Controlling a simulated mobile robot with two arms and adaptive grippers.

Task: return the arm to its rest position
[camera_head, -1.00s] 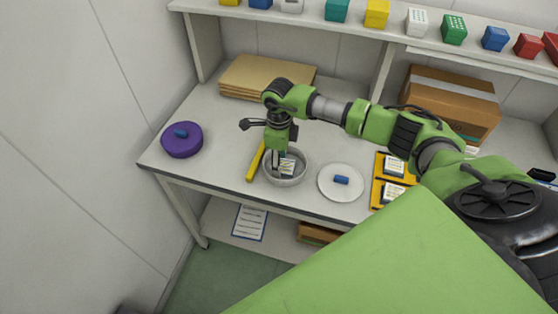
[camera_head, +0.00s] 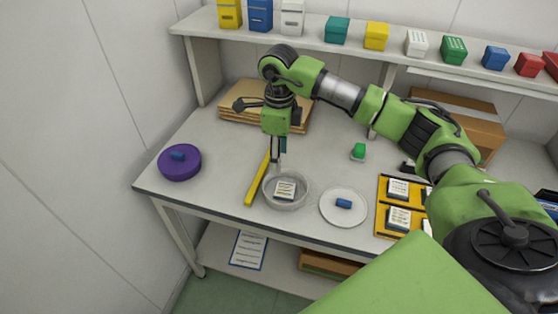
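My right arm comes in from the right, and its green wrist hangs over the table. My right gripper (camera_head: 277,160) points down just above the far rim of a round, clear-walled dish (camera_head: 268,202). Its fingers are small and partly overlap, so I cannot tell whether they are open or shut; I see nothing held between them. A small item with a white printed label (camera_head: 285,187) lies in the dish, apart from the fingers. My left gripper is not in view.
Yellow trays (camera_head: 387,230) hold labelled items. Boards (camera_head: 240,98), a carton (camera_head: 484,137) and a loaded shelf (camera_head: 310,36) stand behind.

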